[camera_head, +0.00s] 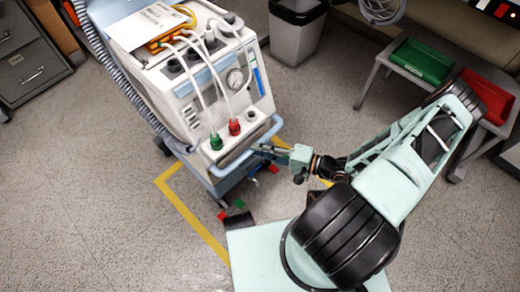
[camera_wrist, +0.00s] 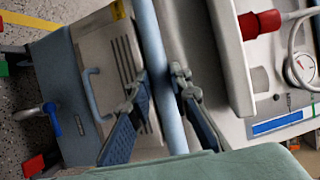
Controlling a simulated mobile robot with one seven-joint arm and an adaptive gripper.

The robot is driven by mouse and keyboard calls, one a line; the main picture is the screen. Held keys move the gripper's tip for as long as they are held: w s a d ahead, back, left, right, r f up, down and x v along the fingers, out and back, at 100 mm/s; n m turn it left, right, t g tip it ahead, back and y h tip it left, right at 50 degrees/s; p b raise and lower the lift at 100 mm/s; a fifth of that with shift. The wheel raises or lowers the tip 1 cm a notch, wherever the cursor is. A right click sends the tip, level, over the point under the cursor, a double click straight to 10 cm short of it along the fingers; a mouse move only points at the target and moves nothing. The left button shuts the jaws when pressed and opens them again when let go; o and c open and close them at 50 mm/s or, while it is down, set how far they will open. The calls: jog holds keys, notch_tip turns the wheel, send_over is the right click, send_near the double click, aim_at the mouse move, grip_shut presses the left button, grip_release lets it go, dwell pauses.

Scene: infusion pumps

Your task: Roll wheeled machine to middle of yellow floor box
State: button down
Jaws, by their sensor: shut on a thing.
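The wheeled machine (camera_head: 195,95) is a white and pale blue medical cart with a gauge, hoses, and green and red knobs. It stands upright at upper centre left in the head view. My gripper (camera_head: 268,150) is at its near right side. In the wrist view my gripper (camera_wrist: 164,95) has its fingers on both sides of the machine's pale blue handle bar (camera_wrist: 153,50), shut on it. The yellow floor box (camera_head: 192,215) shows as tape at the left, with a bit at the right. The machine's lower front overlaps its far part; machine, arm and base hide the rest.
A grey bin (camera_head: 296,32) stands behind. Grey drawers (camera_head: 28,58) stand at upper left. The floor at lower left is clear.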

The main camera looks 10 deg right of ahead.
jog(key=shift+s+d+f, duration=0.35)
jog(key=shift+d+f, duration=0.1)
jog(key=shift+f, duration=0.05)
jog(key=c, duration=1.8)
grip_release()
jog(key=shift+o, duration=0.2)
jog(key=shift+r, duration=0.1)
jog(key=shift+a+r, duration=0.1)
jog(key=shift+r, duration=0.05)
send_near(249, 134)
jog(key=x, duration=0.5)
jog(key=shift+a, duration=0.2)
